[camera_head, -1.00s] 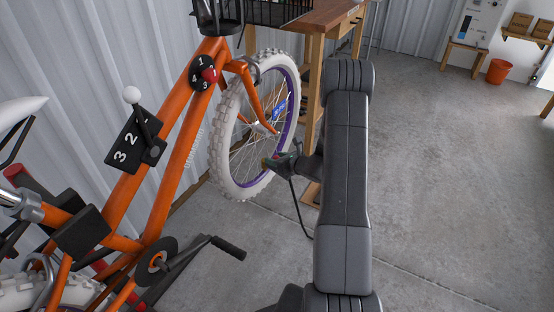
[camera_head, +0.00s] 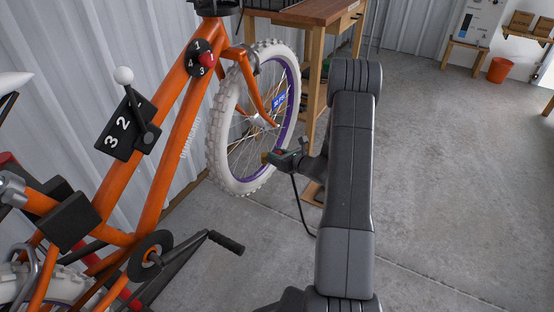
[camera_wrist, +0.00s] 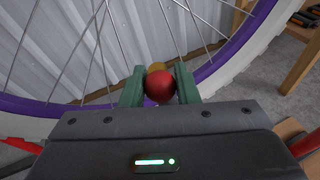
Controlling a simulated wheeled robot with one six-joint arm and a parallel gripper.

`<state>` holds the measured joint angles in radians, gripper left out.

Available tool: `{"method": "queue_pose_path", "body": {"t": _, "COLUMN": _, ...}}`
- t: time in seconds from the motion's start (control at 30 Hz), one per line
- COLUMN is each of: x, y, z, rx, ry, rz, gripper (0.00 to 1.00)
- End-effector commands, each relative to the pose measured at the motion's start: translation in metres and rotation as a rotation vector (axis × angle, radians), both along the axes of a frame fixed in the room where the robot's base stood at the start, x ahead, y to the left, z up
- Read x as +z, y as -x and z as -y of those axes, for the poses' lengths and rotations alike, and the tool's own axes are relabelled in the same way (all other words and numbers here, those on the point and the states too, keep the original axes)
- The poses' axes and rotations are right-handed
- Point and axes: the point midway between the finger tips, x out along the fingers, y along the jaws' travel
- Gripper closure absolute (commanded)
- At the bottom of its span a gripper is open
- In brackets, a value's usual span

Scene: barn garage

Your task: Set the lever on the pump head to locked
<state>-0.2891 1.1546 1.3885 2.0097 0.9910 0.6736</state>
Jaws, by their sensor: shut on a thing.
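My gripper (camera_wrist: 160,88) has its two green fingers closed on a red ball knob (camera_wrist: 160,86), which appears to be the end of the pump head's lever. A yellow, brass-like part (camera_wrist: 157,66) shows just behind the knob. In the head view my gripper (camera_head: 283,159) is in front of the bike's front wheel (camera_head: 222,163), near the lower right of its rim. A small yellowish tip (camera_head: 265,157) shows at the gripper's end. A black hose (camera_head: 298,208) hangs below it. The rest of the pump head and the lever's angle are hidden.
The orange bike (camera_head: 160,150) stands at left by the corrugated wall, its pedal (camera_head: 226,243) sticking out toward the middle. A wooden workbench (camera_head: 310,14) stands behind the wheel.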

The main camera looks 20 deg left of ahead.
Motion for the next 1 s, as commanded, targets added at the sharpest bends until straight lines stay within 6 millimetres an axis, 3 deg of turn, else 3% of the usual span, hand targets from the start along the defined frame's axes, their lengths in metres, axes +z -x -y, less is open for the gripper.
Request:
{"method": "queue_pose_path", "body": {"t": 0.03, "x": -0.011, "y": 0.000, "z": 0.002, "rx": 0.001, "ry": -0.026, "rz": 0.007, "gripper": 0.95}}
{"method": "queue_pose_path", "body": {"t": 0.23, "x": -0.015, "y": 0.000, "z": 0.006, "rx": 0.016, "ry": -0.142, "rz": 0.039, "gripper": 0.95}}
{"method": "queue_pose_path", "body": {"t": 0.6, "x": -0.022, "y": 0.001, "z": 0.011, "rx": 0.041, "ry": -0.335, "rz": 0.093, "gripper": 0.95}}
{"method": "queue_pose_path", "body": {"t": 1.0, "x": -0.021, "y": 0.001, "z": 0.012, "rx": 0.053, "ry": -0.426, "rz": 0.118, "gripper": 0.95}}
